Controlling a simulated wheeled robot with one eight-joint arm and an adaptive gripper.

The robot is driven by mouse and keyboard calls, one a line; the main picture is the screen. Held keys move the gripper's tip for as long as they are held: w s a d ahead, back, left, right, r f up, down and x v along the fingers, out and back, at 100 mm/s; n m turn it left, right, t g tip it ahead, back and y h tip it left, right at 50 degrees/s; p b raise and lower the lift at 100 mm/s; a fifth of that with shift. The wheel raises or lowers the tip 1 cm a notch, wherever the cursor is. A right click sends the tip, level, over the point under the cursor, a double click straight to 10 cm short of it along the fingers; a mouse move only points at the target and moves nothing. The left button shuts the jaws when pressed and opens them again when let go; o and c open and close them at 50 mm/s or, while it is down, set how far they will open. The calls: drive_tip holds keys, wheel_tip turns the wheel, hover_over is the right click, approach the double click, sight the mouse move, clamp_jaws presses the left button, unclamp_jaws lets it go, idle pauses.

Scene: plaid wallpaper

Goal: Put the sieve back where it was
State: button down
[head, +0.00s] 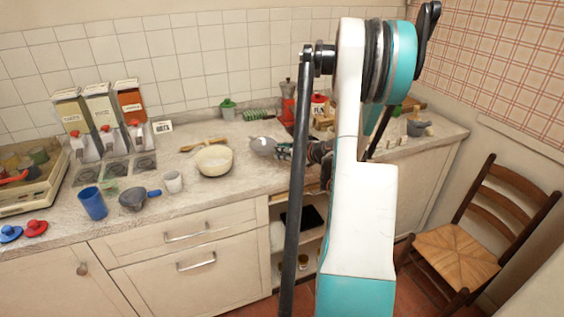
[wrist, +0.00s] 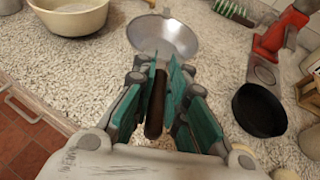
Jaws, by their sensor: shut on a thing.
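The sieve (head: 262,146) is a round grey bowl with a dark handle, right of the cream bowl in the head view. In the wrist view its bowl (wrist: 165,37) points away from me and its dark handle (wrist: 156,108) lies between my fingers. My gripper (wrist: 161,68) is shut on the handle. In the head view my gripper (head: 283,150) is partly hidden behind my arm. The sieve is low over the counter; I cannot tell whether it touches.
A cream bowl (head: 214,160) stands to the left, with a wooden utensil (head: 203,145) behind it.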

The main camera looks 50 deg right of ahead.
drive_tip(key=shift+f+b, duration=0.5)
drive_tip(key=shift+f, duration=1.3)
drive_tip(key=shift+f, duration=0.15)
drive_tip(key=c, duration=1.6)
unclamp_jaws()
drive_tip(key=shift+r, duration=0.25)
drive_tip(key=p+v, duration=0.2)
drive_tip(key=v, duration=1)
drive_tip(key=shift+p, duration=0.4)
